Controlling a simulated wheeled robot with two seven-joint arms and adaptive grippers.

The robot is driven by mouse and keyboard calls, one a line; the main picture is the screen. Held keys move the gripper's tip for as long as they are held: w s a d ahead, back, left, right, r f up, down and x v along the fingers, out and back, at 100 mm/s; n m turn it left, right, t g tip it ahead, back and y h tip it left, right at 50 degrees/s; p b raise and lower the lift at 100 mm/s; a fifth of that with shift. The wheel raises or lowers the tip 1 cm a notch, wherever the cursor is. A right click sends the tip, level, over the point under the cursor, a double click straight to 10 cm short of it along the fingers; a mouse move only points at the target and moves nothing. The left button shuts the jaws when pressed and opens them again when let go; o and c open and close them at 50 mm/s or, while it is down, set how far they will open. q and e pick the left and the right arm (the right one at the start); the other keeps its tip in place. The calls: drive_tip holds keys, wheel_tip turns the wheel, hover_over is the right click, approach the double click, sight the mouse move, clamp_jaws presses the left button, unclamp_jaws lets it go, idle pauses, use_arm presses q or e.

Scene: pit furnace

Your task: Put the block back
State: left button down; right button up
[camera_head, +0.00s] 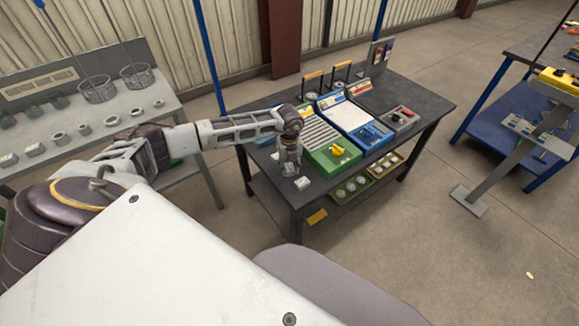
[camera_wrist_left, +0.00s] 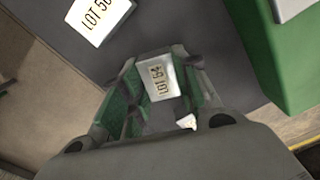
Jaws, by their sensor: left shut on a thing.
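My left gripper (camera_head: 290,170) reaches over the left front part of the dark workbench (camera_head: 330,205). In the left wrist view, the gripper (camera_wrist_left: 158,92) is shut on a pale block marked "LOT 54" (camera_wrist_left: 161,82), with its green-padded fingers on both sides. A second white piece marked "LOT 5" and a cut-off digit (camera_wrist_left: 100,16) lies on the dark surface near the held block. I cannot tell whether the held block touches the bench. My right gripper is not in view.
A green tray (camera_head: 328,148), a blue-and-white tray (camera_head: 362,125) and a grey box (camera_head: 399,119) stand on the bench. A grey table (camera_head: 85,120) with wire baskets and small parts is at left. A blue-framed table (camera_head: 525,110) is at right.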

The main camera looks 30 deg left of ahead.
sight(289, 168)
use_arm(q)
drive_tip(key=shift+f, duration=0.1)
drive_tip(key=c, duration=1.1)
unclamp_jaws()
wheel_tip(289, 168, up, 12)
drive_tip(key=shift+r, duration=0.15)
drive_tip(key=shift+s, duration=0.1)
idle(0.5)
